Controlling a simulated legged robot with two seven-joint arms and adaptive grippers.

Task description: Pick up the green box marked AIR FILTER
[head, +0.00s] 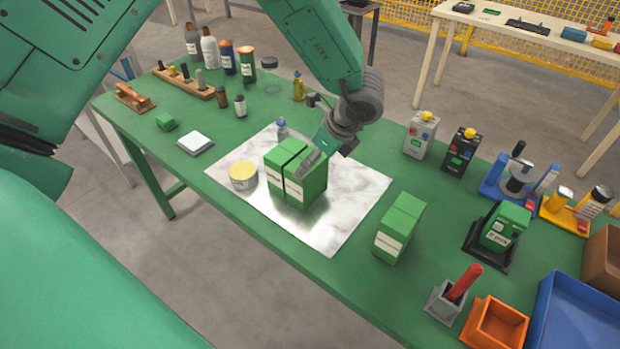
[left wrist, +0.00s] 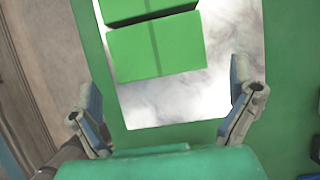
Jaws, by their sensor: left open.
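Two green boxes with pale labels stand close side by side on the marbled sheet (head: 345,215), the left one (head: 275,176) and the right one (head: 312,186). A third green box (head: 400,228) stands on the bare table to their right. The labels are too small to read, so I cannot tell which is AIR FILTER. My left gripper (head: 328,150) is open and empty, over the far side of the right box in the head view. In the left wrist view its fingers (left wrist: 168,90) are spread, with the nearer box (left wrist: 157,47) ahead of them, apart from both.
A yellow-lidded tin (head: 243,176) stands left of the pair, and a small bottle (head: 282,127) behind it. Battery-like units (head: 420,135), a green device (head: 503,228), an orange bin (head: 494,322) and a blue tray (head: 575,320) crowd the right. The sheet's right part is bare.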

